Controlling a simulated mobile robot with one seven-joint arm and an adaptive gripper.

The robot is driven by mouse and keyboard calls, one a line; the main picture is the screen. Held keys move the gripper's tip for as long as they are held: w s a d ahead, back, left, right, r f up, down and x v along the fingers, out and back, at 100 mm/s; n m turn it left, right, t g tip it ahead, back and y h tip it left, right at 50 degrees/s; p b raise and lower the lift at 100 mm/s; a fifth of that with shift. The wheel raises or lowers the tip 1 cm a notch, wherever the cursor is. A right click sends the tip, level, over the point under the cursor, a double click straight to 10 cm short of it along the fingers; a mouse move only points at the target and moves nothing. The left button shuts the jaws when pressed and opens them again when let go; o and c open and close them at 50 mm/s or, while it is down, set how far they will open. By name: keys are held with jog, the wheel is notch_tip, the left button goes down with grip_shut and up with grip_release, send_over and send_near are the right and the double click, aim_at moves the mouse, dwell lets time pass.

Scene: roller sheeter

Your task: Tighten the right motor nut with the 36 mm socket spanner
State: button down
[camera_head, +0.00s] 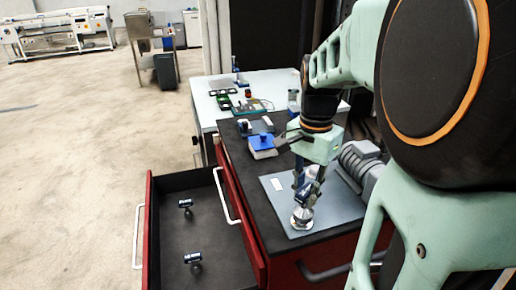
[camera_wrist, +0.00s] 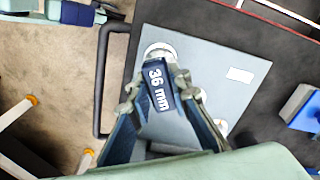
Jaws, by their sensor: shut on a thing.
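My gripper (camera_head: 309,186) points down over the grey plate (camera_head: 270,192) and is shut on the 36 mm socket spanner. The spanner (camera_head: 303,196) has a dark blue body, and its "36 mm" label (camera_wrist: 158,88) shows between my fingers (camera_wrist: 160,108) in the wrist view. Its lower end is at a round metal nut or flange (camera_head: 302,219) near the plate's front edge; this round part also shows in the wrist view (camera_wrist: 160,48). I cannot tell whether the socket is seated. A second round part (camera_wrist: 222,126) lies farther back, partly hidden by my gripper.
A grey ribbed motor (camera_head: 362,166) stands right of the plate. The open drawer (camera_head: 160,233) at left holds two similar tools (camera_head: 185,204) (camera_head: 193,261). A blue-topped box (camera_head: 262,146) sits behind the plate. A dark handle (camera_wrist: 102,80) juts from the cabinet front.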

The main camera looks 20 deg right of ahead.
jog(key=shift+f+b, duration=0.4)
jog(key=shift+f, duration=0.25)
dwell(0.3)
jog(key=m, duration=0.3)
jog(key=shift+m, duration=0.3)
jog(key=shift+w+m+p, duration=0.1)
jog(key=shift+m+p, duration=0.35)
jog(key=shift+m, duration=1.35)
